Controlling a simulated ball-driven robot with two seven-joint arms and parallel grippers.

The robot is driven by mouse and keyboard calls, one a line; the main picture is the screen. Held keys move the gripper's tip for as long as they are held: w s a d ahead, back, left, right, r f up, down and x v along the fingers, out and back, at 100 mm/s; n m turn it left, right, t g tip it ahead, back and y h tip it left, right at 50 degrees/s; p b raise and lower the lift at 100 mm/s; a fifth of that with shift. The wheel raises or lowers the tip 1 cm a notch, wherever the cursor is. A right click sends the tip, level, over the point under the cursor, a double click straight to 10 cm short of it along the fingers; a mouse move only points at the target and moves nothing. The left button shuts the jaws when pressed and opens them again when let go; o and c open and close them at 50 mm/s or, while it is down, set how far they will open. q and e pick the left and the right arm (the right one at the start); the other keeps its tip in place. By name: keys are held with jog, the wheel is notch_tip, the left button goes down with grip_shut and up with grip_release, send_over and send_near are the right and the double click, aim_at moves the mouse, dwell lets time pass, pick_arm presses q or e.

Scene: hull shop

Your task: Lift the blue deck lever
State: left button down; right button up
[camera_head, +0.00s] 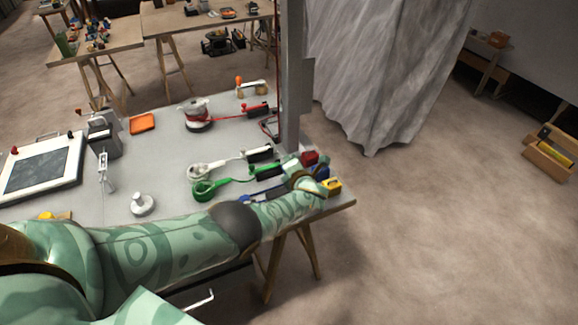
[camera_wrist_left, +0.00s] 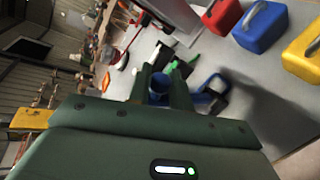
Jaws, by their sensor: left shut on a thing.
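The blue deck lever (camera_head: 247,198) lies near the front right of the grey table, mostly hidden behind my left arm in the head view. My left gripper (camera_head: 303,172) is at the table's right end, its fingertips hard to make out there. In the left wrist view my left gripper (camera_wrist_left: 160,88) is shut, with a blue round piece of the lever (camera_wrist_left: 158,82) between its two dark green fingers. A blue loop and black part lie just right of the fingers. I cannot tell whether the lever is raised. My right gripper is not in view.
A green lever (camera_head: 205,188) and a white one (camera_head: 207,170) lie just behind. A grey post (camera_head: 291,80) rises behind. A white knob (camera_head: 143,205) stands left.

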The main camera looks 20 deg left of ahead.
pick_arm(q)
jog(key=shift+d, duration=0.1)
jog(key=c, duration=1.6)
grip_release()
jog(key=shift+w, duration=0.1)
jog(key=p+v, duration=1.2)
jog(key=v, duration=0.4)
jog(key=shift+d+p, duration=0.15)
jog(key=shift+p, duration=0.2)
